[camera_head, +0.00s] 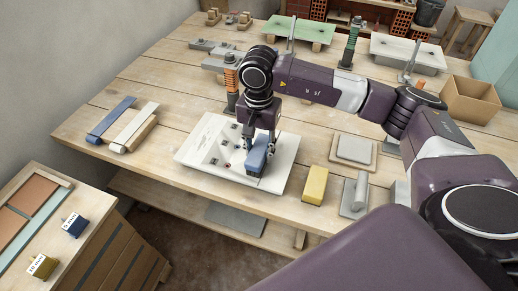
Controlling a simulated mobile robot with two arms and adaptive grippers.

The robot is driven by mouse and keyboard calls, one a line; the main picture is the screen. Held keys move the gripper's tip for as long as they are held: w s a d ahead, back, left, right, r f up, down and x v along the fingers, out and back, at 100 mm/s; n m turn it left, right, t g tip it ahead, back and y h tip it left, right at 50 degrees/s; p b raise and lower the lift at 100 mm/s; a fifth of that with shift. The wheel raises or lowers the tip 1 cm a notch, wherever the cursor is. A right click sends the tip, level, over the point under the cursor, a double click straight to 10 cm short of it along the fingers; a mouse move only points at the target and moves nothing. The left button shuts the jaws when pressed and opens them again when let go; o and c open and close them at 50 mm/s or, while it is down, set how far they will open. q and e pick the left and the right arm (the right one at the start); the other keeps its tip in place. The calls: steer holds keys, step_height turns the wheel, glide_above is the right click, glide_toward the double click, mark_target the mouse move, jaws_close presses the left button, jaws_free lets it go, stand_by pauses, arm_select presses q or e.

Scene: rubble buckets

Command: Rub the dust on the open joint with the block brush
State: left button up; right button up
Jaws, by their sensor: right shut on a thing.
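My right gripper (259,146) reaches down over the white board (291,168) on the workbench and is shut on a blue block (256,161), which looks like the block brush. The block is low over the board's right half. I cannot tell whether its underside touches the board. Small dark marks and a reddish spot (227,165) show on the board left of the block. The open joint and the dust are too small to make out, or are hidden by the gripper. My left gripper is not in view.
A yellow block (315,184) and grey pieces (354,149) lie right of the board. Blue (112,117) and white (136,125) strips lie to the left. An orange-wrapped post (231,78) stands behind. A cardboard box (474,97) sits at the right.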

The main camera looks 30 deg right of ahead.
mark_target(265, 137)
steer(key=shift+f, duration=0.15)
steer(key=shift+w+d+f+b, duration=0.1)
steer(key=shift+w+d+b, duration=0.25)
steer(key=shift+b, duration=0.1)
steer(key=shift+w+d+b, duration=0.8)
steer(key=shift+w+d, duration=0.25)
steer(key=shift+d, duration=0.25)
steer(key=shift+w+d+r+p, duration=0.15)
steer(key=shift+r+p, duration=0.25)
steer(key=shift+r, duration=0.25)
